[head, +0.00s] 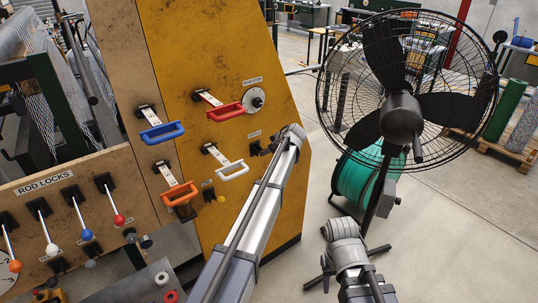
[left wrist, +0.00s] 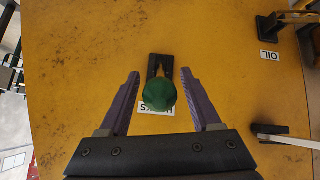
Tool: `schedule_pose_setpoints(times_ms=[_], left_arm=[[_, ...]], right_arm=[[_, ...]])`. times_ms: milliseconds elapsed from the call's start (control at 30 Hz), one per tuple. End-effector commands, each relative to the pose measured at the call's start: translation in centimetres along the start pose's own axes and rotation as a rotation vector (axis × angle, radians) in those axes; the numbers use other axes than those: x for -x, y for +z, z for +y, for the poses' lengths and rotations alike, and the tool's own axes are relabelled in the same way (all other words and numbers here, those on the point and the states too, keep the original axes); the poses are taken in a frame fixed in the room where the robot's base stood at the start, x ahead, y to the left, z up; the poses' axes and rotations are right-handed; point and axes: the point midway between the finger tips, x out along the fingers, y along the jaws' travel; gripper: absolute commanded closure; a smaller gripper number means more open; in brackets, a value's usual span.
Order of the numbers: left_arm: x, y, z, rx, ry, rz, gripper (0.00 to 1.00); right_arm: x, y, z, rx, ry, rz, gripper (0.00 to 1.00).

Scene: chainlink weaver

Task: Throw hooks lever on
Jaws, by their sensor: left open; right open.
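The hooks lever has a green round knob (left wrist: 160,94) on a black bracket (left wrist: 153,66), on the yellow panel in the left wrist view. The knob covers most of a white label below the bracket. My left gripper (left wrist: 159,74) is open, with one purple-grey finger on each side of the knob and a visible gap to both. In the head view my left arm reaches up to the panel's right part and hides the knob. My right gripper (head: 343,229) is low at the right, away from the panel; its fingers are hard to make out.
A ROD LOCKS board (head: 82,180) with several levers is at lower left. A large black fan (head: 403,116) stands at right.

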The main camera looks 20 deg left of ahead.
Motion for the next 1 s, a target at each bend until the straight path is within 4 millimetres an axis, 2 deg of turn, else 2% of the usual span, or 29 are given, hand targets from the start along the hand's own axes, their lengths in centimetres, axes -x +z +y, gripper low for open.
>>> schedule_pose_setpoints(times_ms=[233, 800, 1000], left_arm=[[-0.04, -0.05, -0.01, -0.001, 0.000, 0.000, 0.37], [-0.03, -0.03, -0.01, -0.001, 0.000, 0.000, 1.00], [-0.03, -0.03, -0.01, -0.001, 0.000, 0.000, 1.00]], right_arm=[[0.01, 0.00, 0.00, 0.000, 0.000, 0.000, 0.50], [0.01, 0.00, 0.00, 0.000, 0.000, 0.000, 0.50], [0.00, 0.00, 0.00, 0.000, 0.000, 0.000, 0.50]])
